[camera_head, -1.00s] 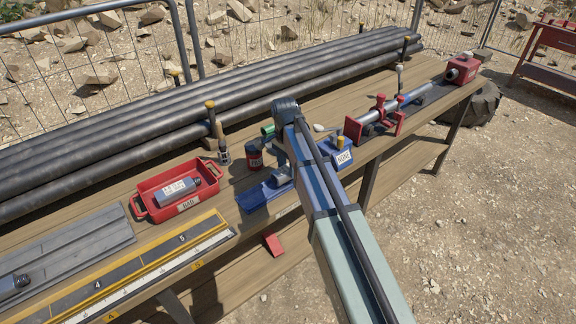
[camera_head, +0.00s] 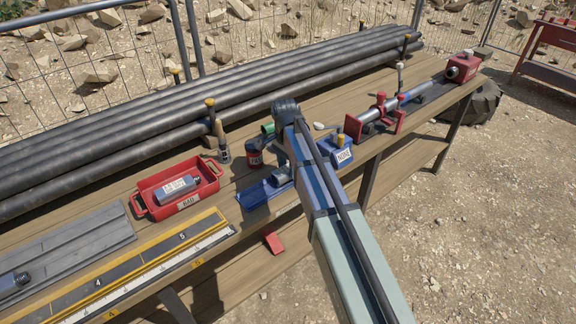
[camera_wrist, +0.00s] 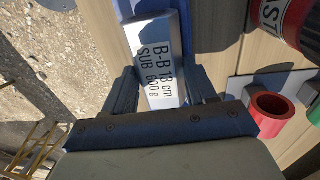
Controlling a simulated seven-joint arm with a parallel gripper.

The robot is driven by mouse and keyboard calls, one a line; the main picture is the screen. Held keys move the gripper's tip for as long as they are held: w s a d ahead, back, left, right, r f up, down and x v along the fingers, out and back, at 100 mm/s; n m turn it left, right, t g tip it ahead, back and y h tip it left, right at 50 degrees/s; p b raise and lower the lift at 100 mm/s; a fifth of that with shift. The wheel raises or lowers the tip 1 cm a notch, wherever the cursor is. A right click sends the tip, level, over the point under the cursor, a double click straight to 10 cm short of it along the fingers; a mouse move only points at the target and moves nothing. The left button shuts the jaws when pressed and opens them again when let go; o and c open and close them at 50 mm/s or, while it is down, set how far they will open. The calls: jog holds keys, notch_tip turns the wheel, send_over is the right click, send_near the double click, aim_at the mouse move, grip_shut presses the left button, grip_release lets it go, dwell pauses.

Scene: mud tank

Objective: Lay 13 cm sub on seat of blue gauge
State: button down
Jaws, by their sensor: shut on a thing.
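The sub is a grey-white bar printed "B-B 13 cm SUB 600 g" (camera_wrist: 160,62) in the wrist view. My gripper (camera_wrist: 164,88) is shut on it, one dark finger on each side. In the head view my arm hides the sub and most of the gripper. The blue gauge (camera_head: 257,196) lies on the bench near its front edge, just left of my wrist, partly covered by it. Blue surface (camera_wrist: 148,8) also shows at the sub's far end in the wrist view. I cannot tell whether the sub touches the seat.
A red tray (camera_head: 146,202) holding a grey sub (camera_head: 176,188) stands to the left. A blue block labelled "NONE" (camera_head: 341,157) is close right. Long dark pipes (camera_head: 120,138) run along the back.

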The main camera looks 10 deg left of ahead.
grip_release()
dwell(0.4)
jog(key=shift+r, duration=3.5)
